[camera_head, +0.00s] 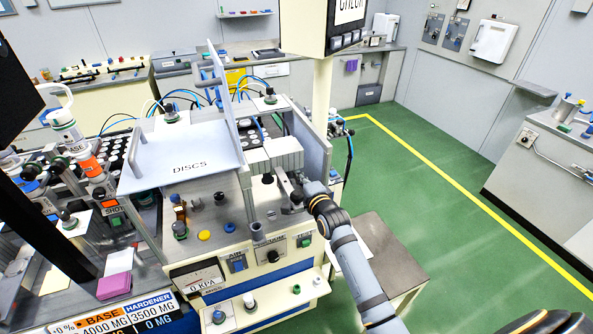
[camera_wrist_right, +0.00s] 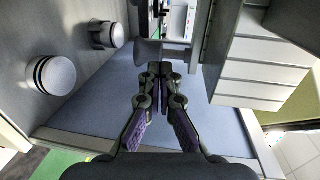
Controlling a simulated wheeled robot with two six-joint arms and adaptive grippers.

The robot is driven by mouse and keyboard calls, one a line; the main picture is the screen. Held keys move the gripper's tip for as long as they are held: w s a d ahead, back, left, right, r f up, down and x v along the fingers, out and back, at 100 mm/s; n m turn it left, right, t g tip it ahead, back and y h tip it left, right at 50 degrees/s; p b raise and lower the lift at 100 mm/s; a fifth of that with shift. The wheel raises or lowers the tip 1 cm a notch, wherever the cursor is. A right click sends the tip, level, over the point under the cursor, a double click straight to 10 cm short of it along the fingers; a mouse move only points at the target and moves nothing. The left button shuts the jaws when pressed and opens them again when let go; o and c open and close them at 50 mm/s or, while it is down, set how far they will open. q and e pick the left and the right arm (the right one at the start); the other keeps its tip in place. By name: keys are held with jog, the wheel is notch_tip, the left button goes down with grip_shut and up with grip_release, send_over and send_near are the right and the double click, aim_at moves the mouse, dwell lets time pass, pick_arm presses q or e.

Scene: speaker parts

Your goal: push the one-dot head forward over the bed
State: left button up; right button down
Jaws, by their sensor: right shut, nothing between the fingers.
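My right gripper (camera_head: 294,194) reaches in from the right at the front of the cream machine (camera_head: 215,235). In the right wrist view its fingers (camera_wrist_right: 158,70) are shut with nothing between them. They point over a flat blue-grey surface (camera_wrist_right: 100,92), which may be the bed. A grey flared piece (camera_wrist_right: 150,52) is just beyond the tips; I cannot tell whether they touch it. A pale ribbed block (camera_wrist_right: 262,62), possibly the head, is to their right. It also shows in the head view (camera_head: 284,152). I cannot make out a single dot on it.
A raised clear panel (camera_head: 226,105) stands beside the white DISCS cover (camera_head: 180,155). Two round knobs, one nearer (camera_wrist_right: 50,75) and one farther (camera_wrist_right: 107,34), stick out left of my fingers. A small grey table (camera_head: 375,245) stands right of the machine; green floor (camera_head: 450,190) is clear beyond.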

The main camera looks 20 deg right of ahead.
jog(key=shift+w+f, duration=0.25)
jog(key=shift+w, duration=0.9)
